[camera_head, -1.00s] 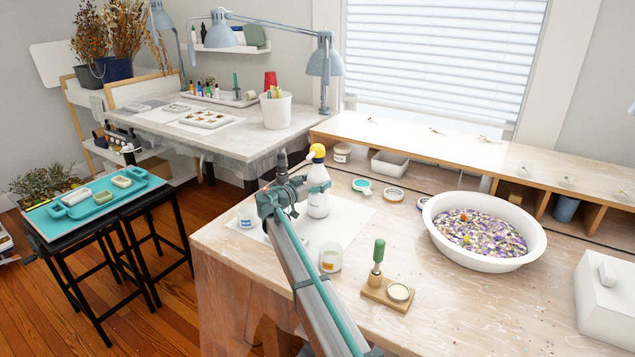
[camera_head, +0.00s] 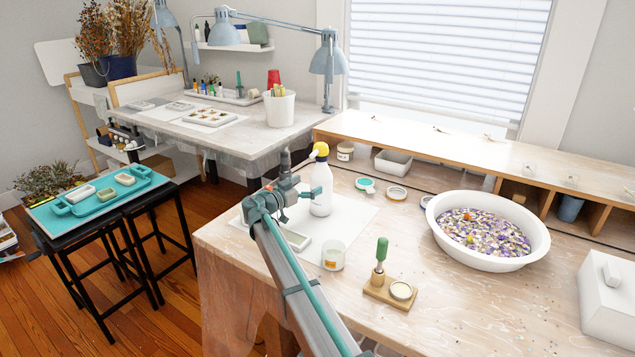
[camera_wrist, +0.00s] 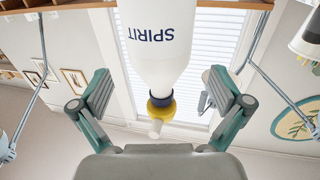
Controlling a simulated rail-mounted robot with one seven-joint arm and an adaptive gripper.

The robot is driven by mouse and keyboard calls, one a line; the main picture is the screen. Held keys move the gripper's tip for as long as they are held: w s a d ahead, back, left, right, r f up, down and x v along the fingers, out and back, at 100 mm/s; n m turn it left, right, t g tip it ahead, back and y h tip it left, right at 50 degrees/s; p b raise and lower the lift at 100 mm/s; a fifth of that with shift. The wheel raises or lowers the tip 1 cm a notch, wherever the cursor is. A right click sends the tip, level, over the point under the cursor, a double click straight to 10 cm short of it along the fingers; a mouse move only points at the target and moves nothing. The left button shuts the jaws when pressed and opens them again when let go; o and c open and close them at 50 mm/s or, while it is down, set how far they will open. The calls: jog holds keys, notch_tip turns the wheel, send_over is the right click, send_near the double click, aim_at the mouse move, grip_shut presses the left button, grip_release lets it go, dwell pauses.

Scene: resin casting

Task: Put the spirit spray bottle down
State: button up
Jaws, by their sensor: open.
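The spirit spray bottle (camera_head: 322,202) is white with a yellow spray head and stands upright on a white sheet (camera_head: 350,222) on the workbench. In the wrist view the bottle (camera_wrist: 158,45) appears upside down, with its SPIRIT lettering and dark blue collar in sight. My gripper (camera_head: 308,192) is to the left of the bottle at body height. In the wrist view its two teal fingers (camera_wrist: 160,92) are spread wide, one on each side of the bottle line, with clear gaps. The gripper looks empty.
A glass jar (camera_head: 333,256) and a pale rectangular mould (camera_head: 294,239) are near the bottle. A green-handled tool (camera_head: 381,255) stands on a wooden block. A large white bowl (camera_head: 485,262) is to the right. Small tins (camera_head: 396,193) lie behind.

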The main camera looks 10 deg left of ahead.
jog(key=v, duration=0.6)
